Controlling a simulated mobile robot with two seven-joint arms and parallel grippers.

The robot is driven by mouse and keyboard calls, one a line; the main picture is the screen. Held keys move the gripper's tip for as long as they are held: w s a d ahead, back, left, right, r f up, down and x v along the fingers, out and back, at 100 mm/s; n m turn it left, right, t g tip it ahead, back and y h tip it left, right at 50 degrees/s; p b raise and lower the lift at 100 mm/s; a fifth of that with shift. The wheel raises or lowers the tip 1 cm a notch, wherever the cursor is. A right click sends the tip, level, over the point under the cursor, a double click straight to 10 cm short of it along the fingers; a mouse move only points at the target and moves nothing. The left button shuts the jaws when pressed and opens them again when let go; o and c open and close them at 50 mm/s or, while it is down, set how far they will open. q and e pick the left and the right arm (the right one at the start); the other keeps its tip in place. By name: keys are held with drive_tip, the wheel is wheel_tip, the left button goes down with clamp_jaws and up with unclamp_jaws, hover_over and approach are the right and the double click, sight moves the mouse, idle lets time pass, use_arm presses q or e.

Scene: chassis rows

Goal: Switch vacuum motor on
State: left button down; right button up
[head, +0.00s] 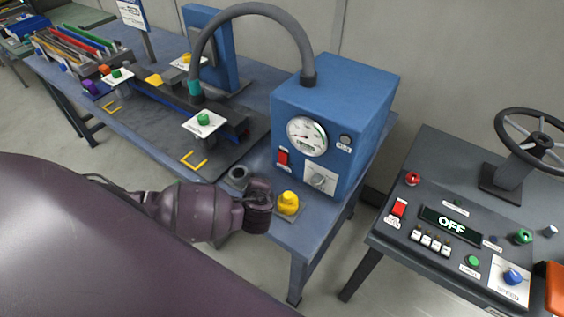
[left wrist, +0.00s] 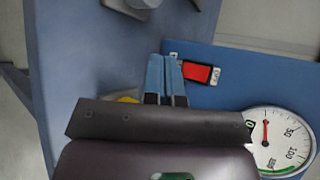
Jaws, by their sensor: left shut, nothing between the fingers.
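The blue vacuum motor box (head: 360,100) stands on the blue table, with a grey hose rising from its top. On its front are a round gauge (head: 306,136), a red switch (head: 283,157) and a dark round lamp (head: 345,140). My left gripper (head: 260,200) is in front of and below the box, beside a yellow knob (head: 288,203). In the left wrist view its blue fingertips (left wrist: 164,62) are shut and empty, just beside the red switch (left wrist: 200,73). I cannot tell whether they touch the panel. The gauge (left wrist: 278,138) shows there too. My right gripper is out of view.
A grey cup (head: 238,177) stands near my left gripper. The grey hose (head: 250,8) arches left over the table. A separate console (head: 400,235) at right has an "OFF" display (head: 450,225).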

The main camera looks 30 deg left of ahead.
sight(283, 158)
use_arm(q)
drive_tip(key=w+b, duration=0.1)
drive_tip(key=w, duration=0.1)
drive_tip(key=w+b, duration=0.2)
drive_tip(key=w+f+b, duration=0.1)
drive_tip(key=w, duration=0.1)
drive_tip(key=shift+w+d, duration=0.25)
drive_tip(key=shift+w, duration=0.15)
drive_tip(key=shift+w+b, duration=0.3)
drive_tip(key=shift+w, duration=0.35)
drive_tip(key=shift+w+d, duration=0.1)
drive_tip(key=shift+w, duration=0.2)
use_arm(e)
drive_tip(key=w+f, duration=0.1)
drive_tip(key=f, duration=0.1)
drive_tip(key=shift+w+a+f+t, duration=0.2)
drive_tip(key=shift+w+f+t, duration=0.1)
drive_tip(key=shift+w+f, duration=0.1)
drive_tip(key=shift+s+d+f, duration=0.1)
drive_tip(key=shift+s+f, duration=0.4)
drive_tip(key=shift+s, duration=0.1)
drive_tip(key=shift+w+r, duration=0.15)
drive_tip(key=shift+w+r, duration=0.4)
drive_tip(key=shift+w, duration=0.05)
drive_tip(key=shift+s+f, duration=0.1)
